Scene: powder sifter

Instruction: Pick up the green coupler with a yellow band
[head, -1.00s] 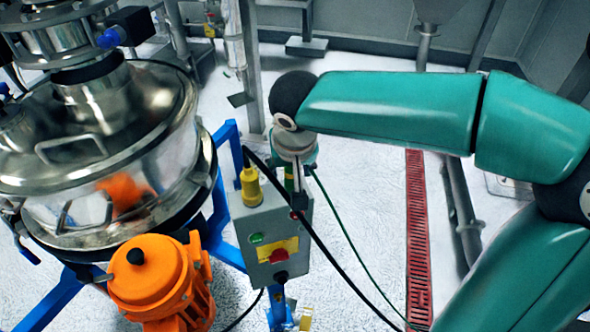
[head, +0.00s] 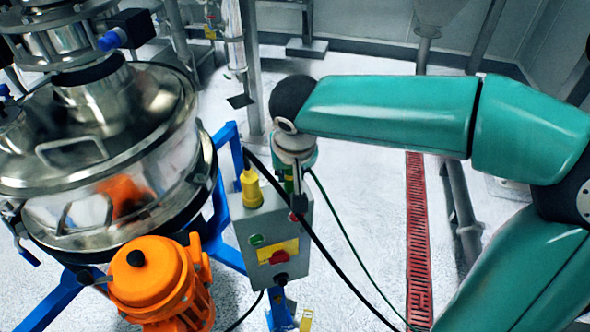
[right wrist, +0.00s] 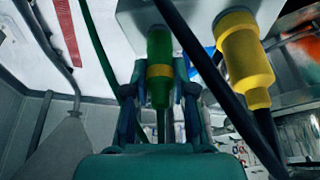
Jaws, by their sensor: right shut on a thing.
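The green coupler with a yellow band (right wrist: 159,52) shows in the right wrist view, between the two fingers of my right gripper (right wrist: 159,78). The gripper is shut on it. The coupler is at the top of the grey control box (right wrist: 195,12); I cannot tell whether it is still seated there. In the head view my right gripper (head: 297,180) comes down over the top of the control box (head: 264,228), and only a sliver of the coupler (head: 288,181) shows beside it. My left gripper is not in view.
A yellow coupler (head: 251,188) with a black cable stands close to the left of the green one. The black cable (head: 333,255) crosses in front of the box. An orange motor (head: 155,280) and the steel sifter (head: 120,130) are at the left. The floor at right is mostly clear.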

